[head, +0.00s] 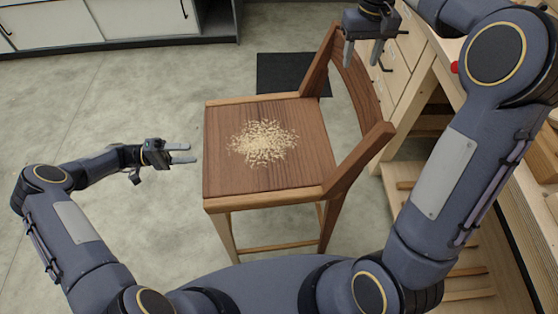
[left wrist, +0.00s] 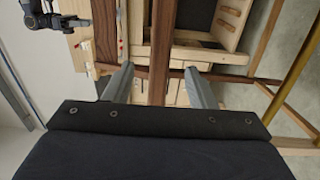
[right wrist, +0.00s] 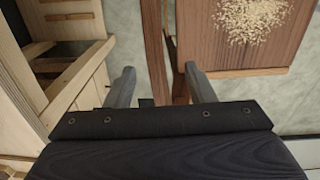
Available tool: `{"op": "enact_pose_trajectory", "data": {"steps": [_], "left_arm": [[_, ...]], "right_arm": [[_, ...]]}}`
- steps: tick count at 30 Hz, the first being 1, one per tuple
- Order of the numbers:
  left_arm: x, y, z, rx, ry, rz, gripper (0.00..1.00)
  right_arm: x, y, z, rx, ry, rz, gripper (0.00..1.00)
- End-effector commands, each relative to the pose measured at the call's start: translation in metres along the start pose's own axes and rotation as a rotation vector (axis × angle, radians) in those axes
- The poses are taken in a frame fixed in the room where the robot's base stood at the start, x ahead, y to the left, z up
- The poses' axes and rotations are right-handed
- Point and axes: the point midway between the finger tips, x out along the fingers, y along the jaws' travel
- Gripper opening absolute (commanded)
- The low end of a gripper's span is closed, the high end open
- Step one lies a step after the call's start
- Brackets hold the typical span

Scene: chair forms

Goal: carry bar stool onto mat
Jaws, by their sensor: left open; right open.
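The bar stool (head: 222,165) is brown wood with a low backrest on its right side, and it stands upright on the floor. It also shows in the right wrist view (right wrist: 200,30), and its wood shows in the left wrist view (left wrist: 161,50). The black mat (head: 280,72) lies on the floor behind the stool, partly hidden by it. My left gripper (head: 190,153) is open just left of the seat's edge, apart from it. My right gripper (head: 362,54) is open over the backrest's far end; the backrest rail (right wrist: 154,50) shows between its fingers. Contact cannot be told.
A pile of pale shavings (head: 263,143) lies loose on the seat. A wooden workbench with drawers (head: 408,50) stands close on the right. White cabinets (head: 100,22) line the back left. The concrete floor (head: 110,95) on the left is clear.

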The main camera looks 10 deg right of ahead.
Motion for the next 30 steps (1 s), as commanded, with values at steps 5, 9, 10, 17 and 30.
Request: {"op": "enact_pose_trajectory", "data": {"steps": [5, 9, 10, 17, 30], "left_arm": [[0.0, -0.001, 0.0, 0.001, 0.002, 0.005, 0.51], [0.001, -0.001, 0.0, 0.0, 0.001, 0.004, 0.51], [0.002, -0.001, 0.0, 0.0, 0.001, 0.004, 0.51], [0.026, -0.001, 0.001, -0.001, -0.004, 0.004, 0.51], [0.077, -0.001, 0.0, -0.001, 0.0, 0.003, 0.51]], "right_arm": [[0.0, 0.0, -0.001, 0.0, -0.001, 0.002, 0.49], [0.0, 0.0, 0.0, 0.0, -0.001, 0.001, 0.49], [0.001, 0.0, 0.0, 0.0, -0.001, 0.001, 0.49], [0.026, 0.0, 0.001, 0.0, -0.004, 0.001, 0.49], [0.076, 0.0, 0.0, 0.0, -0.001, 0.001, 0.49]]}}
